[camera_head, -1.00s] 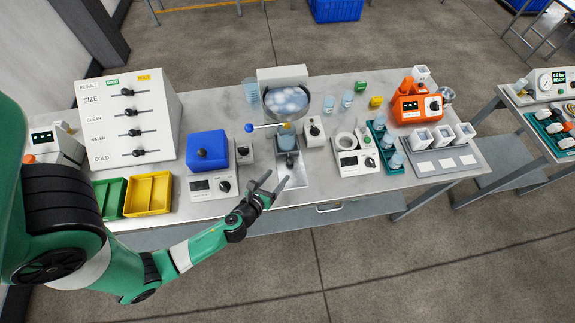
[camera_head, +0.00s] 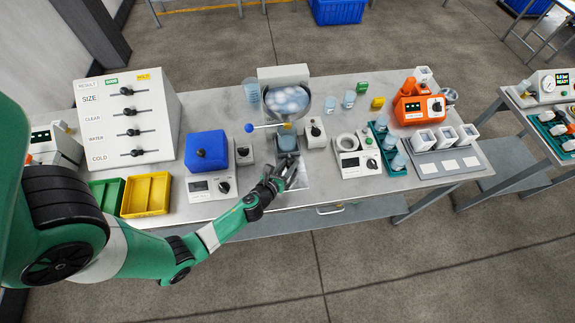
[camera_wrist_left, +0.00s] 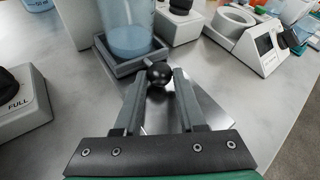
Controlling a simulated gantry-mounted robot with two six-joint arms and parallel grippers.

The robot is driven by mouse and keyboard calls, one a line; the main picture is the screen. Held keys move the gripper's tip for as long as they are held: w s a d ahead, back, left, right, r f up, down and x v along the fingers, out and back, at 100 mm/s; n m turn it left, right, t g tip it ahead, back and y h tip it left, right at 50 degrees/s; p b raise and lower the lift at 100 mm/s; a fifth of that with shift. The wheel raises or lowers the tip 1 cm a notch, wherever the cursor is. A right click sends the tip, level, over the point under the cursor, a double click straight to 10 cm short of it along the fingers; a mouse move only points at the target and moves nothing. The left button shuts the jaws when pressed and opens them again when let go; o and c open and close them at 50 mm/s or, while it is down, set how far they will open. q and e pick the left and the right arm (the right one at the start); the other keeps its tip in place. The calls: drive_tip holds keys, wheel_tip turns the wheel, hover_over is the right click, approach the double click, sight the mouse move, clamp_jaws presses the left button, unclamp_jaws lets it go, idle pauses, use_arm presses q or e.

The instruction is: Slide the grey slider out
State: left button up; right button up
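The grey slider (camera_wrist_left: 151,60) is a dark grey square piece under a clear cylinder of pale blue content (camera_wrist_left: 127,28). A round black knob (camera_wrist_left: 159,73) stands at its front edge. In the head view the slider (camera_head: 288,156) shows below the big bowl of ice, partly behind my gripper. My left gripper (camera_head: 287,166) is at the front of the slider. In the wrist view its two fingers (camera_wrist_left: 160,78) stand apart, one on each side of the knob, with thin gaps at most; I cannot tell contact. My right gripper is not in view.
A small white device (camera_head: 314,133) and a ring-topped unit (camera_head: 356,158) stand to the right. The front table edge is clear.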

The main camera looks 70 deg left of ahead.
use_arm(q)
clamp_jaws()
idle(0.9)
